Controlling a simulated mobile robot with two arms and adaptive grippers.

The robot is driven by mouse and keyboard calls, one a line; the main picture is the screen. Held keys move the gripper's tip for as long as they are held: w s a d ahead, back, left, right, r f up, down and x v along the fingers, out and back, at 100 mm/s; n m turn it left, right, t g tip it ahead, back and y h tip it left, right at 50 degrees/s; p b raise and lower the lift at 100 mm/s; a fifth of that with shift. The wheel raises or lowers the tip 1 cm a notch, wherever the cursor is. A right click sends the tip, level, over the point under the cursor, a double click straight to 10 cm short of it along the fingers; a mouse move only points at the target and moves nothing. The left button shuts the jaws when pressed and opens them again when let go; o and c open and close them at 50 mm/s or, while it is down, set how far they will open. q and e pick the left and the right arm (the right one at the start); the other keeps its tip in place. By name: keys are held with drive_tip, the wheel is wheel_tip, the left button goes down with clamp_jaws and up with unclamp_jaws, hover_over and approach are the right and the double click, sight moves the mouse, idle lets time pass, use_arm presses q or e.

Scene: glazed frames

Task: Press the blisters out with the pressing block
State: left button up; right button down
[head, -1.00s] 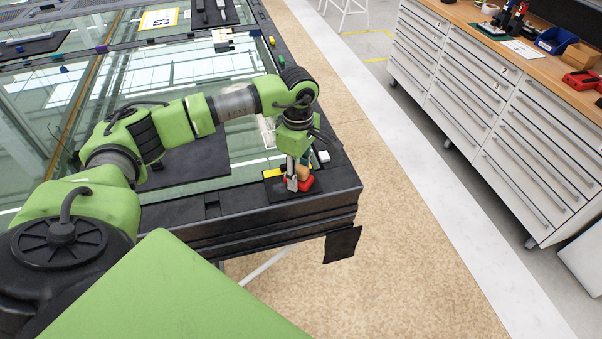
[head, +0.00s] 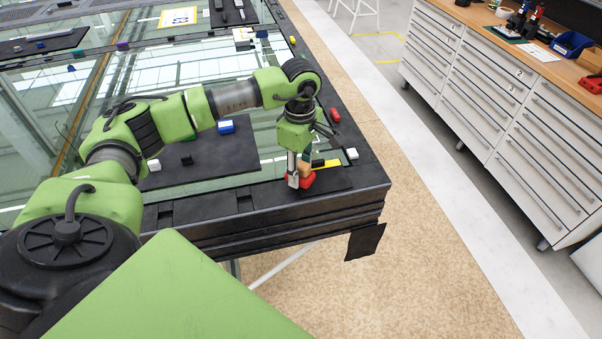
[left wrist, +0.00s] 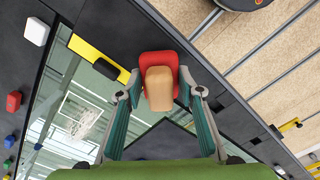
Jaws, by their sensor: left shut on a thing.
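My left gripper (head: 299,181) is shut on a block with a red base and a tan upper part, probably the pressing block (head: 305,169). In the left wrist view the block (left wrist: 159,87) sits between the two fingertips of the gripper (left wrist: 161,94). No blisters can be made out in the glass (head: 262,127). My right gripper is not in view.
A yellow strip (head: 325,163), a white piece (head: 352,153) and a red piece (head: 334,114) lie near the block. A large dark mat (head: 215,160) on the glass carries a blue block (head: 226,126) and smaller pieces. Drawer cabinets (head: 500,100) stand across the aisle.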

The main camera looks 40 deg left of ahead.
sight(304, 162)
use_arm(q)
drive_tip(key=r, duration=0.1)
drive_tip(key=r+p, duration=0.1)
drive_tip(key=shift+w+d+r, duration=0.3)
drive_tip(key=shift+w+r, duration=0.05)
drive_tip(key=shift+r+p, duration=0.3)
drive_tip(key=shift+r, duration=0.1)
drive_tip(key=shift+s+a+r+p, duration=0.1)
drive_tip(key=shift+r+p, duration=0.2)
drive_tip(key=shift+r, duration=0.25)
drive_tip(key=shift+s+a+r+p, duration=0.1)
drive_tip(key=shift+r+p, duration=0.2)
drive_tip(key=shift+r, duration=0.5)
drive_tip(key=shift+w+d, duration=0.1)
